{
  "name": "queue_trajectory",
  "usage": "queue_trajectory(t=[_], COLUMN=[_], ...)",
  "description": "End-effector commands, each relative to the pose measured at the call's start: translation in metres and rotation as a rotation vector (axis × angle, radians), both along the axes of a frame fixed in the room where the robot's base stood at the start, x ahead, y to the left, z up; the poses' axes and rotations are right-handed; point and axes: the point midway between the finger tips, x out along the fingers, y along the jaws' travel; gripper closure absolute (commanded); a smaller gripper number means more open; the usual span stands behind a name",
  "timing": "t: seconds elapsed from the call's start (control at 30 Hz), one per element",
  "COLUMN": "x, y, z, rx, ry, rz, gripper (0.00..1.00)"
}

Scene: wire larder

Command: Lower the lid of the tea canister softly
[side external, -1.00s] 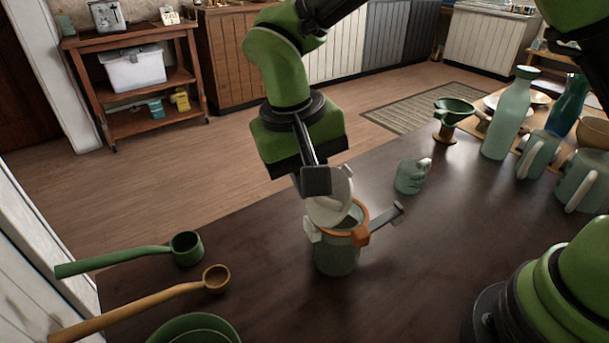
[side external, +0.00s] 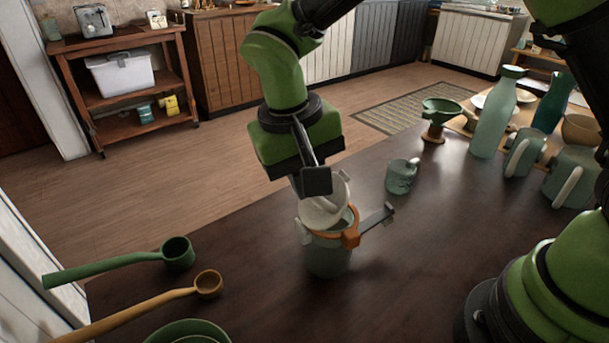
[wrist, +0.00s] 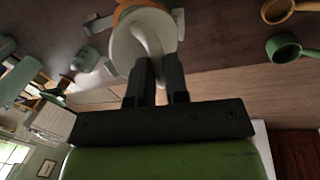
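The tea canister (side external: 328,262) is a grey-green pot with an orange band (side external: 351,235) around its top, standing on the dark table. Its pale lid (side external: 322,212) is raised and tilted at the rim, so the mouth is partly uncovered. The lid (wrist: 127,47) shows a curved pale handle (wrist: 152,38) in the wrist view. My gripper (wrist: 160,62) has its two dark fingers on either side of the handle's end. In the side external view my gripper (side external: 316,181) is right at the lid's upper part. Whether the fingers press on the handle is unclear.
A flat grey lever (side external: 378,217) sticks out right of the canister. A small green-grey pot (side external: 401,177) stands behind right. A green scoop (side external: 178,254) and a wooden ladle (side external: 208,284) lie left. A tall bottle (side external: 492,120) and mugs stand at the far right.

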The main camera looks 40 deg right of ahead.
Motion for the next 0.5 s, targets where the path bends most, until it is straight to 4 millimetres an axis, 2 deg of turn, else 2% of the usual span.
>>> queue_trajectory(t=[0.5], x=[-0.0018], y=[-0.0066], z=[-0.0014], rx=[0.0], ry=[0.001], rz=[-0.001], gripper=[0.88])
